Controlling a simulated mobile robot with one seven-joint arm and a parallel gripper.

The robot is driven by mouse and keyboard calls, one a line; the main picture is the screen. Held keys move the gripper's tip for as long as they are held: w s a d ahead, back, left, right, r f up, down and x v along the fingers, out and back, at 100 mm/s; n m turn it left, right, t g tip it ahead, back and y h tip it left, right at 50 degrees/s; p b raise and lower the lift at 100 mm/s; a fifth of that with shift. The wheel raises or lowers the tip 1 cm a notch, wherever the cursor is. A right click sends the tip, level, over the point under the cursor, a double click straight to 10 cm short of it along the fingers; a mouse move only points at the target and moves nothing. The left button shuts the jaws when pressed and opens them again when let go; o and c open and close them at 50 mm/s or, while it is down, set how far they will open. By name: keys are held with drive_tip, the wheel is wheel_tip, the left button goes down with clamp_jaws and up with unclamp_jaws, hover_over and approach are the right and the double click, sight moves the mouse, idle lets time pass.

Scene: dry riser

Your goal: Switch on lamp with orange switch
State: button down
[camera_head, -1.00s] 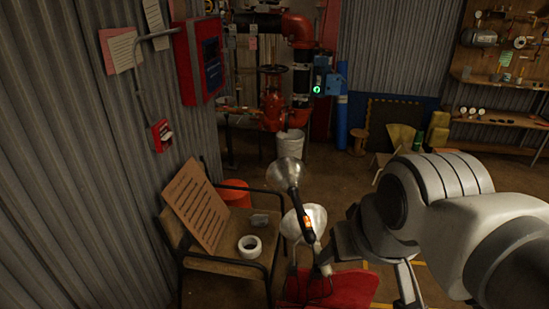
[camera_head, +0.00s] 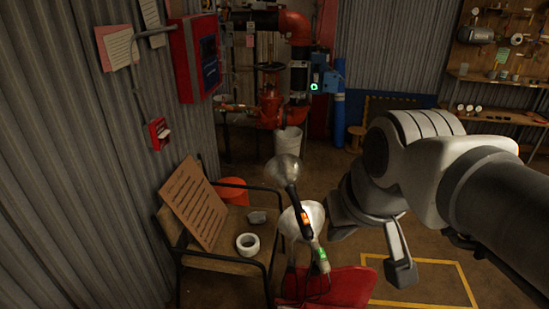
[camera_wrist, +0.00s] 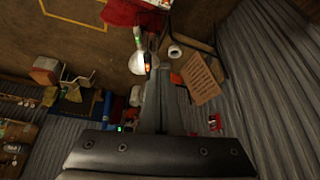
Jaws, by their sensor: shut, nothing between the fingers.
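Two lamps with metal reflectors and dark handles stand close together by a red seat. One lamp (camera_head: 291,190) has a glowing orange switch (camera_head: 305,216) on its handle. The other lamp (camera_head: 312,222) has a glowing green switch (camera_head: 323,254) lower down. Neither reflector clearly gives light. In the wrist view the orange switch (camera_wrist: 148,68) shows just beyond my fingertips, with the green switch (camera_wrist: 138,40) farther up. My gripper (camera_wrist: 157,88) is shut and empty. Its depth gap to the lamps is hard to judge. In the head view my arm is to the right of both lamps.
An armchair (camera_head: 265,268) left of the lamps holds a cardboard sign (camera_head: 194,204) and a white tape roll (camera_head: 248,243). The red seat (camera_head: 345,286) is below the lamps. A corrugated wall (camera_head: 60,200) closes the left. Yellow-marked floor (camera_head: 430,280) at right is open.

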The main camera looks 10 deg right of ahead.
drive_tip(key=w+g, duration=0.1)
drive_tip(key=w, duration=0.7)
drive_tip(key=g+b, duration=0.2)
drive_tip(key=b, duration=0.1)
hover_over(304, 215)
drive_tip(key=s, duration=0.3)
drive_tip(key=s+f+x, duration=0.1)
drive_tip(key=s+x, duration=0.2)
drive_tip(key=x, duration=0.9)
drive_tip(key=shift+d+r+n, duration=0.1)
drive_tip(key=shift+d+n, duration=0.1)
drive_tip(key=shift+n, duration=0.2)
drive_tip(key=b+x, duration=0.1)
drive_tip(key=x, duration=1.3)
drive_tip(key=shift+a+b, duration=0.1)
drive_tip(key=shift+b, duration=0.25)
drive_tip(key=shift+g+p, duration=0.3)
drive_tip(key=shift+p, duration=0.2)
